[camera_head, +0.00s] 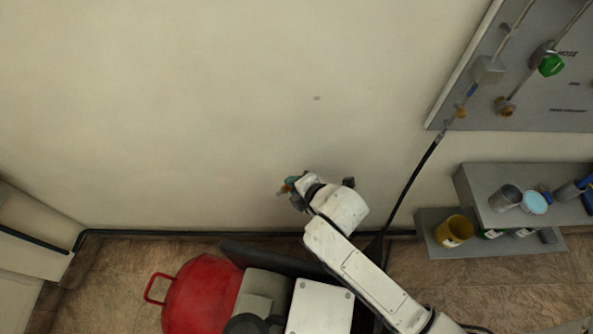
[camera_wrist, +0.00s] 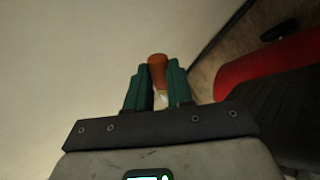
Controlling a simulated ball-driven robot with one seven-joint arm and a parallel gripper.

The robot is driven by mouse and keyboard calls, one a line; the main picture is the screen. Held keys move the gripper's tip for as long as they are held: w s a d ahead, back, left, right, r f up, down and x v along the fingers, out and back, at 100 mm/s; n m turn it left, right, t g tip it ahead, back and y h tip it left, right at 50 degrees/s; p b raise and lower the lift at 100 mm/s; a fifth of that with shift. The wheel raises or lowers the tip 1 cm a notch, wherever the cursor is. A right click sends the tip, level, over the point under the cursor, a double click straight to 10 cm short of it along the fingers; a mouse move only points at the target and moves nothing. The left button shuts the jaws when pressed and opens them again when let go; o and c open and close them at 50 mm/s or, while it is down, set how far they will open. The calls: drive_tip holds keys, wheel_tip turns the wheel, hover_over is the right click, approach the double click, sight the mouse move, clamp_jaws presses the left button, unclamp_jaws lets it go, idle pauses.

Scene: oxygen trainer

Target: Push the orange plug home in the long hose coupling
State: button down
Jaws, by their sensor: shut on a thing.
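My gripper (camera_wrist: 157,75) is shut on the orange plug (camera_wrist: 157,61), which stands up between the green fingers in the wrist view. A pale part shows below the plug between the fingers. In the head view my gripper (camera_head: 289,185) is out in front of the bare wall, left of centre, well away from the panel. Only a small trace of orange shows at its tip there. A black hose (camera_head: 413,180) runs from a fitting (camera_head: 444,130) at the panel's lower left corner down behind my arm. I cannot tell which fitting is the long hose coupling.
The grey wall panel (camera_head: 560,115) carries pipes, a green knob (camera_head: 551,65) and a brass fitting (camera_head: 505,106). Below it a grey step shelf (camera_head: 480,178) holds a yellow tin (camera_head: 454,231) and cups. A red rounded body (camera_head: 203,292) is at lower left. The wall between is clear.

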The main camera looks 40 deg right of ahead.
drive_tip(key=s+d+r+m+g+h, duration=0.1)
drive_tip(key=s+d+r+m+h, duration=0.25)
drive_tip(key=d, duration=0.35)
drive_tip(key=s+d+r+m+g+h, duration=0.25)
drive_tip(key=d+r+m+h, duration=0.2)
drive_tip(key=d, duration=0.35)
drive_tip(key=s+d+r+m+g+h, duration=0.1)
drive_tip(key=s+d+r+m+h, duration=0.3)
drive_tip(key=d, duration=0.3)
drive_tip(key=s+d+r+m+g, duration=0.2)
drive_tip(key=s+r+m+g, duration=0.1)
drive_tip(key=s, duration=0.4)
drive_tip(key=s+d+r+m+g+b, duration=0.1)
drive_tip(key=s+d+r+m+g, duration=0.2)
drive_tip(key=s+m+g, duration=0.3)
drive_tip(key=s+d+r+m+g+b, duration=0.1)
drive_tip(key=s+r+m+g, duration=0.3)
drive_tip(key=s, duration=0.4)
drive_tip(key=shift+s+d+r+m+g+y, duration=0.3)
drive_tip(key=shift+d+r+g, duration=0.15)
drive_tip(key=shift+d+g, duration=0.25)
drive_tip(key=shift+w, duration=0.1)
drive_tip(key=shift+w+d+p, duration=0.25)
drive_tip(key=shift+w+d, duration=0.65)
drive_tip(key=shift+w, duration=0.25)
drive_tip(key=shift+w+d+p, duration=0.2)
drive_tip(key=shift+w+d, duration=0.7)
drive_tip(key=shift+w, duration=0.25)
